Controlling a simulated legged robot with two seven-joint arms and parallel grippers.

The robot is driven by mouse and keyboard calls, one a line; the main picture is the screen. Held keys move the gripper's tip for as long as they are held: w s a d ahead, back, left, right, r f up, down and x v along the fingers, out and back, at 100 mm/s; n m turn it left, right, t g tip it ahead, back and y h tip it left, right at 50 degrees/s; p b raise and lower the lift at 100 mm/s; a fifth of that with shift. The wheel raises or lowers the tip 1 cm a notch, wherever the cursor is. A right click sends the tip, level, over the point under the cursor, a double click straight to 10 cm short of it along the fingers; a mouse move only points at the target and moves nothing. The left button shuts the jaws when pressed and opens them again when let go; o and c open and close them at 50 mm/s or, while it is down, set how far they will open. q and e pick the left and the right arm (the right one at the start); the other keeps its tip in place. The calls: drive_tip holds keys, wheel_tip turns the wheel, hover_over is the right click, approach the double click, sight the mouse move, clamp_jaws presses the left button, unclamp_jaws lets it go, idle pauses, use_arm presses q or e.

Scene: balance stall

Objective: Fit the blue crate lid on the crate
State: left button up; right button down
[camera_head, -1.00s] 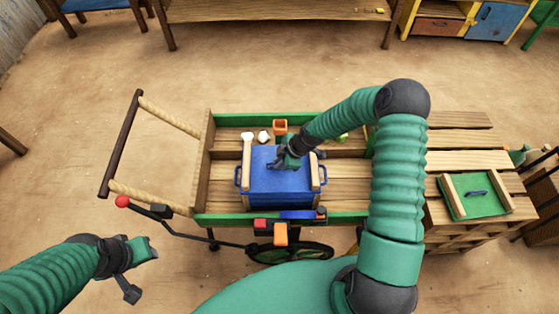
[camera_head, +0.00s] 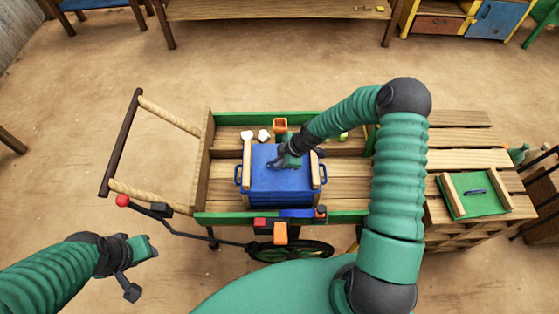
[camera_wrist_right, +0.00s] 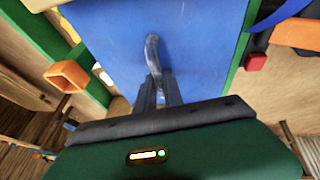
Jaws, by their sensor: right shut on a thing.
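The blue crate lid (camera_head: 285,180), with a pale wooden batten along each side, is over the blue crate (camera_head: 282,200) in the cart. The crate's front wall and side handles show below it. Whether the lid touches the rim all round I cannot tell. My right gripper (camera_head: 276,164) is shut on the lid's handle from above. In the right wrist view, the lid (camera_wrist_right: 200,60) fills the middle and the grey handle (camera_wrist_right: 153,52) runs into the closed fingers (camera_wrist_right: 157,88). My left gripper (camera_head: 152,250) is low at the left, away from the cart; its fingers are unclear.
The wooden cart (camera_head: 345,185) has green rails. An orange open box (camera_head: 280,126) and white pieces (camera_head: 263,135) lie behind the crate. Red and orange blocks (camera_head: 280,232) sit at the front rail.

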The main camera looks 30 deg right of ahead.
drive_tip(key=shift+d, duration=0.1)
drive_tip(key=c, duration=1.4)
unclamp_jaws()
drive_tip(key=p+v, duration=0.2)
drive_tip(key=v, duration=1.5)
drive_tip(key=shift+s+a+r+m+g+h, duration=0.2)
drive_tip(key=shift+s+a+r+m+h, duration=0.45)
drive_tip(key=shift+s+a+m, duration=1.35)
drive_tip(key=shift+s+a+r+m+g+h, duration=0.3)
drive_tip(key=shift+s+a+r+m, duration=0.8)
drive_tip(key=shift+s+m, duration=1.35)
drive_tip(key=shift+s+a+r+m+g+h, duration=0.1)
drive_tip(key=shift+s+a+r+m+h, duration=0.45)
drive_tip(key=shift+s+a+m, duration=1.55)
